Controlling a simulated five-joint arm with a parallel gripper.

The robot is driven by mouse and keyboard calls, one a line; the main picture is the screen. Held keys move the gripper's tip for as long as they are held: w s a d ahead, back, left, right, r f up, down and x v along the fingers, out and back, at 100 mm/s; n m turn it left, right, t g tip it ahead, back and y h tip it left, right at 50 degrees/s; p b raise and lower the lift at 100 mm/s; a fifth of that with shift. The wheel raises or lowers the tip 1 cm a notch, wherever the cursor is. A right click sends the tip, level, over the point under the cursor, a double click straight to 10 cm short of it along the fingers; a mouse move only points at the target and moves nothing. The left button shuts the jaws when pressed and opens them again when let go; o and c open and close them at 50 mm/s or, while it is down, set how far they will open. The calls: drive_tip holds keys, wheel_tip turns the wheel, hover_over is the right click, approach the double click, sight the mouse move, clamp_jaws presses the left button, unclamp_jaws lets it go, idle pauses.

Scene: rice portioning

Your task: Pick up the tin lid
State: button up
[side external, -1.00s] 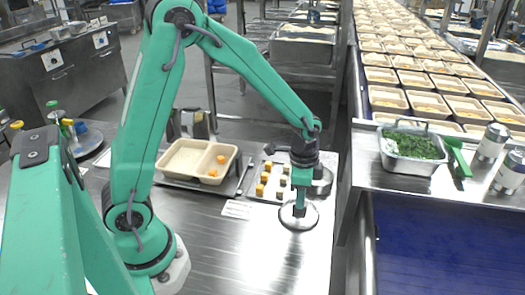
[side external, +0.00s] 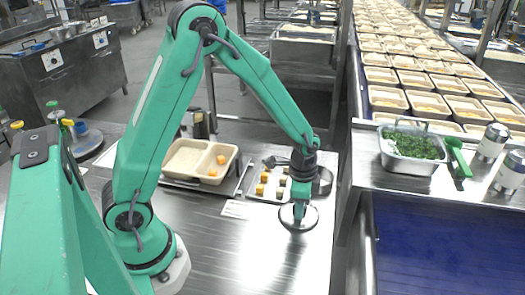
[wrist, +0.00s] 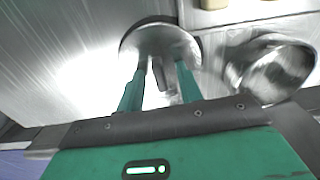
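The tin lid (side external: 312,222) is a round, shiny metal disc lying on the steel table. In the wrist view the lid (wrist: 136,38) is at top centre, with a dark upright knob (wrist: 156,72) standing from it. My gripper (side external: 299,212) points down over the lid. In the wrist view my gripper (wrist: 160,68) has its two green fingers apart, one on each side of the knob, with gaps showing. The lid's underside contact with the table is hidden.
A round metal tin (side external: 323,183) stands just behind the lid, close to my wrist. A tray of small food cubes (side external: 255,190) and a cream two-compartment container (side external: 184,157) lie further left. The table front is clear. A herb pan (side external: 412,167) stands on the right counter.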

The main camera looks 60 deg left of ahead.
clamp_jaws()
drive_tip(key=shift+r, duration=0.8)
drive_tip(key=r, duration=0.3)
drive_tip(key=shift+s+d, duration=0.2)
drive_tip(key=shift+d, duration=0.2)
drive_tip(key=s+d+r, duration=0.6)
drive_tip(key=d, duration=0.2)
drive_tip(key=shift+s+d+r, duration=0.2)
drive_tip(key=shift+d, duration=0.1)
